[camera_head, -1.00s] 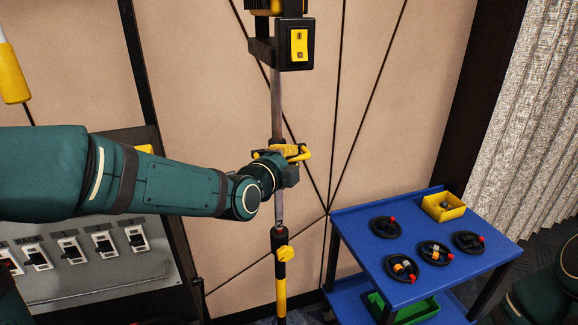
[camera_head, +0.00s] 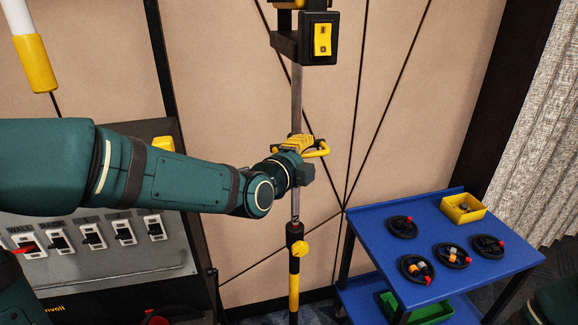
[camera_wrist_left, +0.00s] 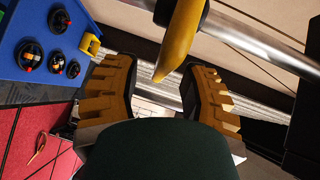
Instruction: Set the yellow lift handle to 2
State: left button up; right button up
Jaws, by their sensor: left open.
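The yellow lift handle (camera_head: 318,152) is on an upright metal pole (camera_head: 297,95) with a dark collar. A mark like a 2 (camera_head: 296,219) shows on the pole below it. My left gripper (camera_head: 297,144) is at the pole beside the handle and partly hides it. In the left wrist view the handle (camera_wrist_left: 181,38) hangs down just beyond the open yellow jaws (camera_wrist_left: 160,68), with its tip near the space between them. I cannot tell whether a finger touches it.
A yellow rocker switch (camera_head: 322,39) in a black box is on the pole above. A yellow knob (camera_head: 300,249) is on its lower part. A blue cart (camera_head: 450,268) with several black handwheels stands right. A grey switch panel (camera_head: 110,262) is at left, under my arm.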

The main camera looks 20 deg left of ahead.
pick_arm(q)
jog(key=v, duration=1)
jog(key=shift+s, duration=0.2)
jog(key=w+d+f+n+g+b, duration=0.15)
jog(key=f+n+g, duration=0.3)
jog(key=f, duration=0.95)
jog(key=d+f+n+g+b, duration=0.1)
jog(key=d+f+n+g, duration=0.3)
jog(key=f, duration=1)
jog(key=s+d+f+n+g, duration=0.1)
jog(key=s+f+n, duration=0.3)
jog(key=f, duration=0.3)
jog(key=s+f+n+g+b, duration=0.1)
jog(key=s+f+n, duration=0.3)
jog(key=f, duration=0.4)
jog(key=s+d+f+n+g, duration=0.1)
jog(key=s+f+n+g, duration=0.2)
jog(key=f, duration=0.4)
jog(key=shift+s+d+f+n+h+b, duration=0.35)
jog(key=shift+s+n, duration=0.2)
jog(key=shift+s, duration=0.45)
jog(key=shift+g, duration=0.25)
